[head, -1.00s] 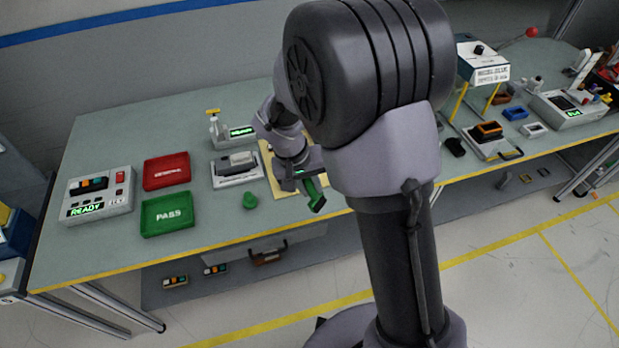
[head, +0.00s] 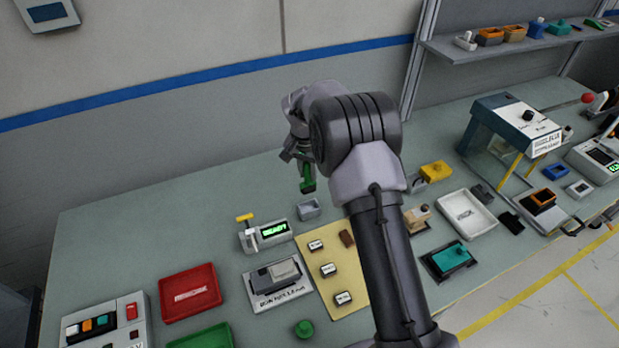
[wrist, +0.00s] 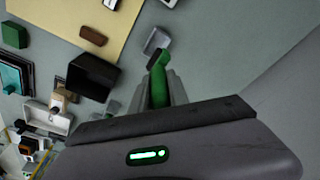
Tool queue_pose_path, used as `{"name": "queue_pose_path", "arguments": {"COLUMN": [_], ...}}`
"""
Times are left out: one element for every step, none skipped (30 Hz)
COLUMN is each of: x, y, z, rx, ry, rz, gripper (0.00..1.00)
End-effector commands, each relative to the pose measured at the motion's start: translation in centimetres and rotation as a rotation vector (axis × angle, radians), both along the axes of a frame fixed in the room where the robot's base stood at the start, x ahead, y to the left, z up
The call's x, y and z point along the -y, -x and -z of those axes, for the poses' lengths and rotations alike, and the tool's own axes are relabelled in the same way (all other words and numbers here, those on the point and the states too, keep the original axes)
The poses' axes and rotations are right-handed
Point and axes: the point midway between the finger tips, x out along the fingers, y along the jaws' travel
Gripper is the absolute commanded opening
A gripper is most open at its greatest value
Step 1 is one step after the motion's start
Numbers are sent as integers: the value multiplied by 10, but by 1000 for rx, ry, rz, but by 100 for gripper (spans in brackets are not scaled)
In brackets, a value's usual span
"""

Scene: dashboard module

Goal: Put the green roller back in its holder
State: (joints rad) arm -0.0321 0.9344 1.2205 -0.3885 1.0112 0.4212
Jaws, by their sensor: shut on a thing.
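My gripper (head: 304,166) is shut on the green roller (head: 307,183), which hangs below the jaws over the back of the bench. In the wrist view the green roller (wrist: 158,84) sticks out from between the fingers. A small grey open box (head: 309,208), which looks like the holder, stands on the bench just below the roller in the head view. In the wrist view this grey box (wrist: 155,41) shows just beyond the roller's end, partly covered by it. The roller looks raised above the box; I cannot tell the exact gap.
A yellow mat (head: 322,283) with labelled blocks and a brown block (head: 347,238) lies in front of the box. A grey device with a green display (head: 264,235) stands left of it. A dark open box (wrist: 92,76) shows in the wrist view. The bench's back left is clear.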

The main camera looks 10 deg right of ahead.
Motion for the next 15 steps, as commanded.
{"name": "queue_pose_path", "arguments": {"x": [0, 0, 0, 0, 0, 0, 0, 0, 0, 0, 0, 0, 0, 0, 0], "y": [-1, -1, -1, -1, -1, -1, -1, -1, -1, -1, -1, -1, -1, -1, -1], "z": [0, 0, 0, 0, 0, 0, 0, 0, 0, 1, 1, 1, 2, 4, 7], "rx": [0, 0, 0, 0, 0, 0, 0, 0, 1, 1, 1, 1, 1, 1, 1], "ry": [-2, -2, -2, -2, -2, -2, -2, -2, -1, -1, -2, -2, -2, -2, -1], "rz": [3, 4, 4, 4, 4, 3, 3, 3, 3, 3, 2, 2, 2, 2, 2], "gripper": [0, 0, 0, 0, 0, 0, 0, 0, 0, 0, 0, 0, 0, 0, 0]}}
